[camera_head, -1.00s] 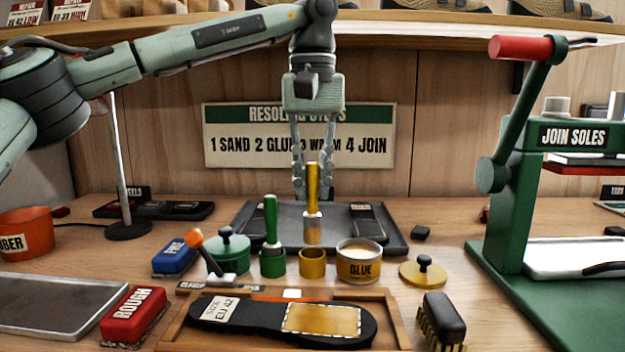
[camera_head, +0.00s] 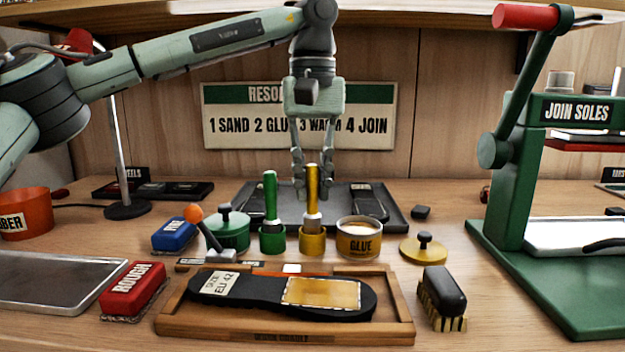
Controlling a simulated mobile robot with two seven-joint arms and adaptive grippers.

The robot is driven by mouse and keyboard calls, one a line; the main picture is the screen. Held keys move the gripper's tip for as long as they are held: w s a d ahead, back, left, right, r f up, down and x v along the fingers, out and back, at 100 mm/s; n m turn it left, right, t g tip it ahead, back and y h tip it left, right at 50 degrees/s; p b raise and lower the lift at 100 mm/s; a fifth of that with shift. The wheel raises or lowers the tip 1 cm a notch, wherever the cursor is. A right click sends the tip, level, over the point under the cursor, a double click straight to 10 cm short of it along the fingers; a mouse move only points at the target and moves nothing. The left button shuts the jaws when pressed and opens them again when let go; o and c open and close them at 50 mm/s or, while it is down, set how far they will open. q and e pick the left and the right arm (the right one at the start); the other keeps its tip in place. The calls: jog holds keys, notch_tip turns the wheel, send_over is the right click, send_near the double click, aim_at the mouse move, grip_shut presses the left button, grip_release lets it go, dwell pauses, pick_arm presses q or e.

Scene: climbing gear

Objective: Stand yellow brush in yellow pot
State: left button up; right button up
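The yellow brush (camera_head: 313,188) stands upright with its lower end inside the yellow pot (camera_head: 312,241), on the bench just behind the sole tray. The pot's rim hides its bristles. My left gripper (camera_head: 313,190) comes down from above with its fingers on either side of the yellow handle, shut on it. The handle partly covers the fingertips. My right gripper is not in view.
A green brush (camera_head: 270,200) stands in a green pot (camera_head: 272,240) close on the left. A glue tin (camera_head: 359,240) is close on the right. A wooden tray (camera_head: 190,322) with a sole lies in front. A dark tray (camera_head: 395,217) lies behind.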

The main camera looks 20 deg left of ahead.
pick_arm(q)
jog(key=o, duration=0.4)
jog(key=shift+o, duration=0.2)
notch_tip(320, 180, up, 12)
dwell(1.0)
